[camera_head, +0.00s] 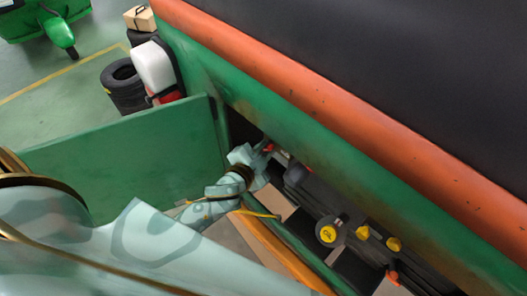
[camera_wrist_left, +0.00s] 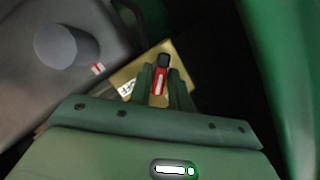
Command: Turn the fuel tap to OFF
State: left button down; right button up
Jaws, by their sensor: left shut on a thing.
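The fuel tap's red lever (camera_wrist_left: 159,82), with a black tip, shows between the two fingers of my left gripper (camera_wrist_left: 164,85) in the left wrist view. The gripper is shut on it. A yellow plate (camera_wrist_left: 127,84) with partly hidden lettering lies behind the lever. In the head view my left gripper (camera_head: 262,155) reaches into the open bay under the green and orange body edge. A bit of red (camera_head: 268,148) shows at its fingertips; most of the tap is hidden there. My right gripper is not in view.
A green panel (camera_head: 130,155) stands left of the bay. A yellow oil cap (camera_head: 328,234) and yellow caps (camera_head: 393,244) sit on the dark engine to the right. In the left wrist view a grey round knob (camera_wrist_left: 66,46) stands left of the tap. Tyres (camera_head: 124,85) stand behind.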

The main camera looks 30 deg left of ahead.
pick_arm(q)
jog(key=shift+s+d+f+m+t+y+b, duration=0.15)
jog(key=shift+m+t+y+b, duration=0.3)
jog(key=shift+m+b, duration=1.15)
jog(key=shift+w+a+f+m+t+y+b, duration=0.15)
jog(key=shift+m+t+b, duration=0.6)
jog(key=shift+b, duration=1.4)
jog(key=shift+s+d+f+m+t+y+b, duration=0.15)
jog(key=shift+m+t+y+b, duration=0.2)
jog(key=shift+m+b, duration=1.3)
jog(key=shift+b, duration=0.3)
jog(key=shift+r, duration=0.1)
jog(key=c, duration=1.4)
grip_release()
jog(key=shift+c, duration=0.2)
jog(key=shift+w, duration=0.2)
jog(key=shift+s+n, duration=0.1)
jog(key=shift+n, duration=0.2)
